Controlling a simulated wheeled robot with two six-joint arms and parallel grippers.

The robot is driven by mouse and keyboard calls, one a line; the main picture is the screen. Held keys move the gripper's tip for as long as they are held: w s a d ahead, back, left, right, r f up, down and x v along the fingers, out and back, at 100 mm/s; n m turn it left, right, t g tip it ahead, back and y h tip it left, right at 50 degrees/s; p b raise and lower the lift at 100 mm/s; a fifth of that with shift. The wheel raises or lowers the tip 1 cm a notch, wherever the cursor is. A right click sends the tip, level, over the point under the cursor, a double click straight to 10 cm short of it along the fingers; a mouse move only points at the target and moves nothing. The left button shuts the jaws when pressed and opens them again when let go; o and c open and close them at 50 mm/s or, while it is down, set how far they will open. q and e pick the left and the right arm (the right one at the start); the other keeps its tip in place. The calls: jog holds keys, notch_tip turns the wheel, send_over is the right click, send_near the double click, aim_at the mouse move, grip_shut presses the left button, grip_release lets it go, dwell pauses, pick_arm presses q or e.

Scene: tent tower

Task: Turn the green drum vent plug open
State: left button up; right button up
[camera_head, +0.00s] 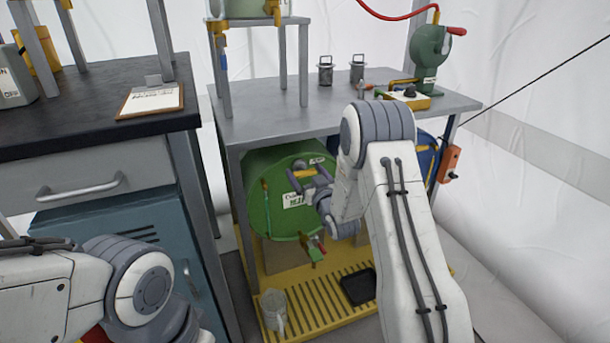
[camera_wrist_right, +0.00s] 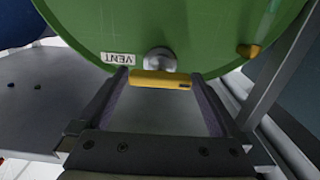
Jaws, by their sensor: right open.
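The green drum (camera_head: 262,215) lies on its side under the grey bench, its round end facing out. Its vent plug has a yellow bar handle (camera_head: 305,173), partly hidden by my right gripper (camera_head: 310,178). In the right wrist view, which is upside down, the yellow handle (camera_wrist_right: 160,79) lies crosswise below a grey boss (camera_wrist_right: 160,59), beside a VENT label (camera_wrist_right: 118,58). My right gripper (camera_wrist_right: 160,92) is open there, one finger beyond each end of the handle, with small gaps. My left arm shows at the lower left of the head view; its gripper is out of view.
The drum has a red-handled tap (camera_head: 316,247) low on its front. Bench legs and a blue drum (camera_head: 425,155) flank the space.

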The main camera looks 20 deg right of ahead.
jog(key=shift+w, duration=0.25)
jog(key=c, duration=1.1)
jog(key=shift+c, duration=0.2)
